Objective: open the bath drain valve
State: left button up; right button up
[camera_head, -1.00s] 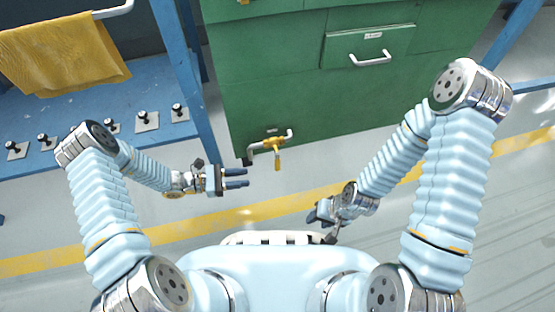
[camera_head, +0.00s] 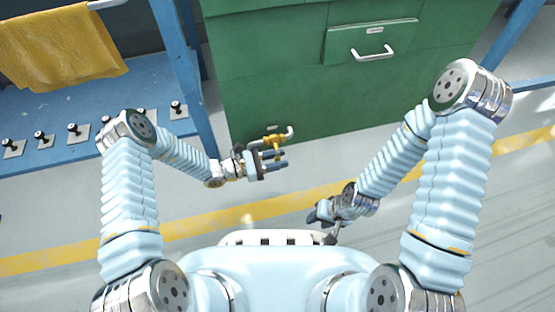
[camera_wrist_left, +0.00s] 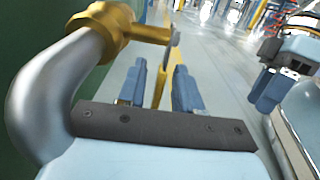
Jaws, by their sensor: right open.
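The drain valve (camera_head: 272,140) has a yellow brass body and a silver pipe on the lower front of the green cabinet. Its yellow handle points down toward my left gripper (camera_head: 284,159). In the left wrist view the valve body (camera_wrist_left: 112,28) and bent silver pipe (camera_wrist_left: 50,95) are close at upper left.
The green cabinet (camera_head: 290,90) stands behind the valve, with a silver-handled drawer (camera_head: 372,45). A blue bench (camera_head: 60,105) at left carries several black knobs on plates and a hanging yellow towel (camera_head: 65,45). The floor in front, with a yellow stripe (camera_head: 200,226), is clear.

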pick_arm(q)
jog(key=shift+c, duration=0.3)
grip_shut()
jog(key=shift+d, duration=0.1)
jog(key=shift+w+d+r+t+h, duration=0.1)
jog(key=shift+d+t+h, duration=0.25)
jog(key=shift+h, duration=0.8)
jog(key=shift+w+d+r+t+h, duration=0.15)
jog(key=shift+d+t+h, duration=0.2)
jog(key=shift+h, duration=0.75)
jog(key=shift+w+d+r+t+h, duration=0.15)
jog(key=shift+d+h, duration=0.25)
jog(key=shift+h, duration=0.75)
jog(key=shift+o, duration=0.3)
grip_release()
